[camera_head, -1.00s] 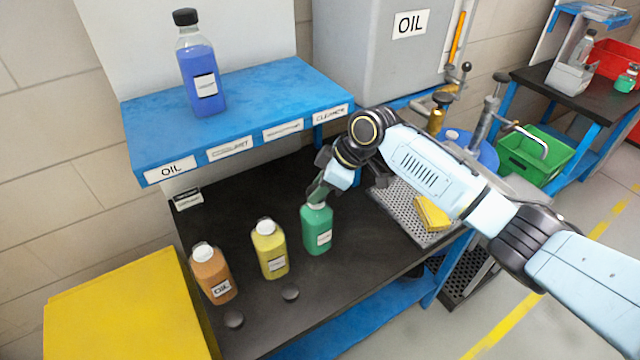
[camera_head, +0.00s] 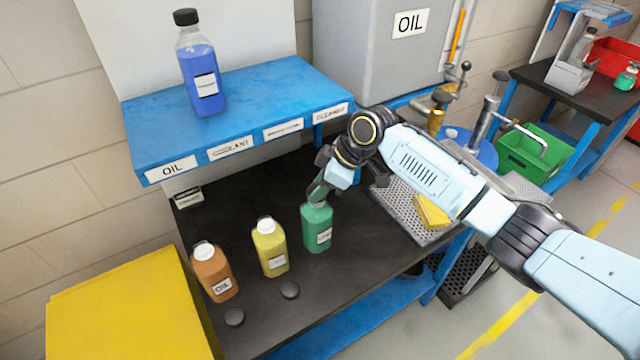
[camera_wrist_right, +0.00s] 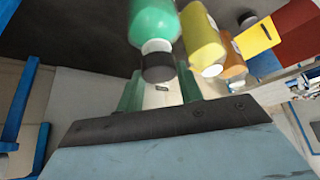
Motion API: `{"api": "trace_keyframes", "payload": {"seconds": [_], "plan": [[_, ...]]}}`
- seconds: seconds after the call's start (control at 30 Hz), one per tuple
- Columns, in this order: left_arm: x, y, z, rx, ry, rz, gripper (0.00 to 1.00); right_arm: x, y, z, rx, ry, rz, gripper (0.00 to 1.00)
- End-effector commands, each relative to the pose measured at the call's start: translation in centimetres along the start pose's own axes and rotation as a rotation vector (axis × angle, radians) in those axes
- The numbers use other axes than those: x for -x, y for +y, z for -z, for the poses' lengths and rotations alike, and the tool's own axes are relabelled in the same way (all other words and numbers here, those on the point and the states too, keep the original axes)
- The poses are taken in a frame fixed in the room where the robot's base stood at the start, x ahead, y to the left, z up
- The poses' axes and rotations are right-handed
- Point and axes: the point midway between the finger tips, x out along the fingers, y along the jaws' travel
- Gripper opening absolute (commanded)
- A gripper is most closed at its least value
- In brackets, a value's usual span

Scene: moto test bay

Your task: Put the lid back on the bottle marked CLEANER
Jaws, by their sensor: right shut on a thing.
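A green bottle (camera_head: 317,236) stands upright on the black bench, rightmost of a row of three; its label is too small to read. My right gripper (camera_head: 318,190) is over its top. In the right wrist view a dark lid (camera_wrist_right: 158,68) lies at the white neck of the green bottle (camera_wrist_right: 154,20), in line with it. My right gripper (camera_wrist_right: 160,90) is shut on this lid, one finger on each side. I cannot tell whether the lid is fully seated. The shelf edge carries a CLEANER label (camera_head: 331,113) at its right end. My left gripper is out of view.
A yellow bottle (camera_head: 270,250) and an orange bottle marked OIL (camera_head: 215,273), both white-topped, stand left of the green one. A black-capped blue bottle (camera_head: 200,75) stands on the blue shelf (camera_head: 270,90).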

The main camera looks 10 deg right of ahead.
Motion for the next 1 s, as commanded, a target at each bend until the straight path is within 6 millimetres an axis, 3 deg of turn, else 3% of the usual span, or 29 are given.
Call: {"api": "trace_keyframes", "payload": {"seconds": [0.17, 0.2, 0.37, 0.57, 0.73, 1.0], "plan": [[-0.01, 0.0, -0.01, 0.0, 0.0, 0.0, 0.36, -0.01, -0.01, 0.01, 0.0, 0.0, 0.0, 0.15], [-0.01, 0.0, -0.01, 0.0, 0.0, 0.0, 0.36, -0.01, -0.01, 0.01, 0.0, 0.0, 0.0, 0.42], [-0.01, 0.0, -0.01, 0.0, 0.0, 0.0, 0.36, 0.0, 0.0, 0.02, 0.0, 0.0, 0.0, 0.62], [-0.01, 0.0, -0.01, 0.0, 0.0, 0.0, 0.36, 0.0, 0.0, 0.02, 0.0, 0.0, 0.0, 0.63], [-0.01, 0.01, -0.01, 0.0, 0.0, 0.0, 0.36, 0.01, 0.01, 0.02, 0.0, 0.0, 0.0, 0.84], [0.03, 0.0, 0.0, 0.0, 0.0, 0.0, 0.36, 0.04, 0.01, 0.03, 0.0, 0.0, 0.0, 0.84]]}}
